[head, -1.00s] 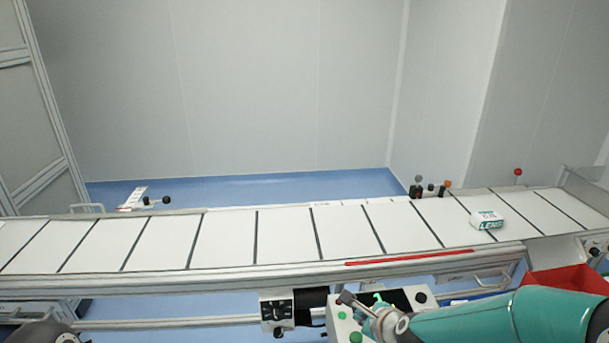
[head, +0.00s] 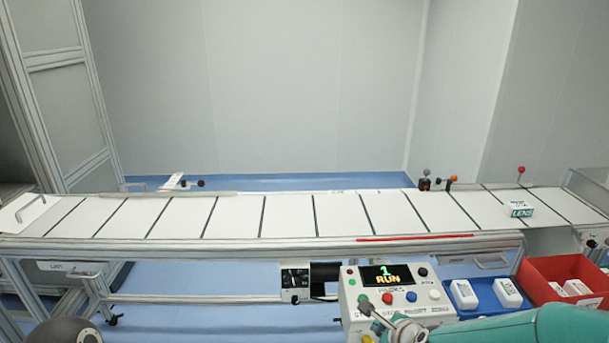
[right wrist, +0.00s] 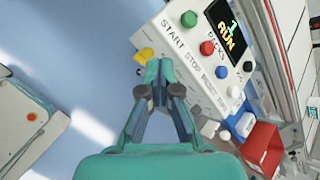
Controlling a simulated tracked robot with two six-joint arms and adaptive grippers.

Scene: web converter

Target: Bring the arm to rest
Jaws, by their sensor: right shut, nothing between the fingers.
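My right gripper (head: 372,314) shows low in the head view, in front of the lower edge of the control box (head: 352,318). In the right wrist view its fingertips (right wrist: 158,70) are together with nothing between them, beside the START end of the box (right wrist: 180,38). A yellow knob (right wrist: 146,54) shows close to the fingertips; I cannot tell whether they touch it. The box display (head: 388,275) reads "1 RUN". A dark rounded joint of my left arm shows at the bottom left of the head view, but my left gripper is out of view.
A white slatted conveyor (head: 285,216) spans the head view, with a LENS pack (head: 519,209) near its right end. A blue tray (head: 478,285) and a red bin (head: 542,270), both with white packs, stand right of the box.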

